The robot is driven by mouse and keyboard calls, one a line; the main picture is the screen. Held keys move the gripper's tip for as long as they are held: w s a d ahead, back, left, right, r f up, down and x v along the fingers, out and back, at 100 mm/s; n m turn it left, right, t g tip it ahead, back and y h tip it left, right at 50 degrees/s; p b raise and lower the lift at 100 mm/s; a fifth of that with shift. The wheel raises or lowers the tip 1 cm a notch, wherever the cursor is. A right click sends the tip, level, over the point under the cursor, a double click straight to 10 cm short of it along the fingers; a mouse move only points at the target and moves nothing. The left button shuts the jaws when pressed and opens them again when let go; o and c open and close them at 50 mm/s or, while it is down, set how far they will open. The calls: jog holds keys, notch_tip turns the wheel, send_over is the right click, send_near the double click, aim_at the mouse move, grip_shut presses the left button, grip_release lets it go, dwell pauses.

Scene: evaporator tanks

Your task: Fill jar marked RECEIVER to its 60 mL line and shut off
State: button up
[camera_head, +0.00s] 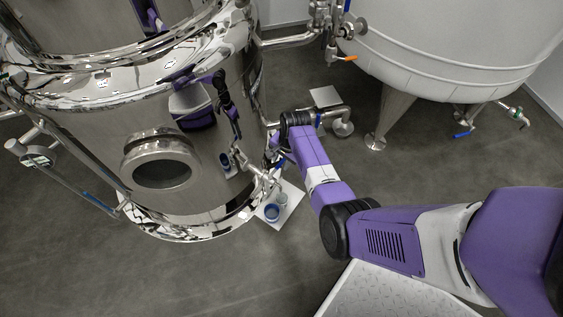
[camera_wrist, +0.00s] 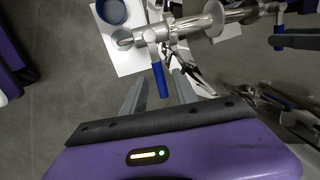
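A metal tap with a blue lever handle (camera_wrist: 160,80) sticks out from the steel tank (camera_head: 90,150). Its spout (camera_head: 268,180) points over a white plate (camera_head: 292,215). On the plate stand a small clear jar (camera_head: 281,200) close to the spout and a blue round container (camera_head: 272,212); the container also shows in the wrist view (camera_wrist: 112,11). No RECEIVER label or fill line is readable, and the liquid level cannot be told. My gripper (camera_wrist: 160,76) is open, its two fingers on either side of the blue handle in the picture; contact is not visible.
A second, pale tank (camera_head: 450,50) on legs stands at the right, with another blue-handled valve (camera_head: 463,134). Pipework (camera_head: 335,115) runs near my arm. A porthole (camera_head: 160,170) faces out of the steel tank. The grey floor in front is clear.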

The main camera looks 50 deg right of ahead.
jog(key=shift+c, duration=0.4)
grip_shut()
dwell(1.1)
